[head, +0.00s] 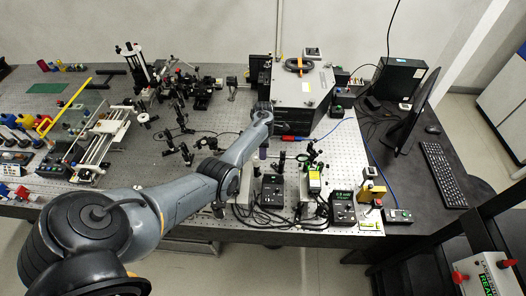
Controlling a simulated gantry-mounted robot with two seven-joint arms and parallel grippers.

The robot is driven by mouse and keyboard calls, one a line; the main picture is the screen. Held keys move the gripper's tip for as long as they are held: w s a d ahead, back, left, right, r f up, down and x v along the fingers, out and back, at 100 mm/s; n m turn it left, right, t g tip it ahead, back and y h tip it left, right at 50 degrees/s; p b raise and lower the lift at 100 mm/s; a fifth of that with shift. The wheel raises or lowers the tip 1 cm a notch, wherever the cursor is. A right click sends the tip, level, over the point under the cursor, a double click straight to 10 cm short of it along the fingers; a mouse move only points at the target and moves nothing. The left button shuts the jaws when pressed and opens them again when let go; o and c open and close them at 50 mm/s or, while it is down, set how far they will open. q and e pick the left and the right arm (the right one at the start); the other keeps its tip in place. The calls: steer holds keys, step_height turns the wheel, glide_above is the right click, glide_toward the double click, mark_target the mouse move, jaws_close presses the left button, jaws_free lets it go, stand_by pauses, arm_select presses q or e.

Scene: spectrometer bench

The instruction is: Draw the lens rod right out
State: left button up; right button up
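My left arm reaches in from the lower left across the bench, with its wrist over the middle, in front of the grey spectrometer box (300,88). My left gripper (263,150) points down there; its fingers are small and mostly hidden, so I cannot tell if they hold anything. Small black optic posts stand on the perforated bench: one (187,154) left of the wrist and another (309,156) to its right. I cannot tell which part is the lens rod. My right gripper is not in view.
A rail stage (100,145) stands at the left. Black control boxes, one (272,190) and a display unit (343,208), sit at the front with loose cables. A monitor (408,115) and keyboard (443,174) are on the right. Some perforated bench top (345,150) is clear.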

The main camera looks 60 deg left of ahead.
arm_select(q)
step_height(320, 180, up, 10)
steer(key=w+a, duration=0.1)
steer(key=shift+a+b, duration=0.35)
steer(key=shift+w, duration=0.1)
stand_by(0.3)
steer(key=s+d+f+m+t+y+p, duration=0.1)
steer(key=s+d+f+m, duration=0.1)
steer(key=s+d+m, duration=0.35)
steer(key=s+d+f+m+y+p, duration=0.1)
steer(key=s+d+f+m+y, duration=0.1)
steer(key=d+m, duration=0.6)
steer(key=s+d+f+m+t+y+p, duration=0.1)
steer(key=s+d+f+m, duration=0.15)
steer(key=d+m, duration=0.35)
steer(key=s+d+r+m+t+h, duration=0.1)
steer(key=s+d+r+m, duration=0.3)
steer(key=d, duration=0.4)
steer(key=s+d+r+m+t+h+p, duration=0.1)
steer(key=s+d+r+m, duration=0.4)
steer(key=s+d+m, duration=0.2)
steer(key=shift+s+d+t, duration=0.4)
steer(key=shift+s+d, duration=0.6)
steer(key=shift+s, duration=0.2)
steer(key=shift+f+m, duration=0.1)
steer(key=shift+m, duration=0.15)
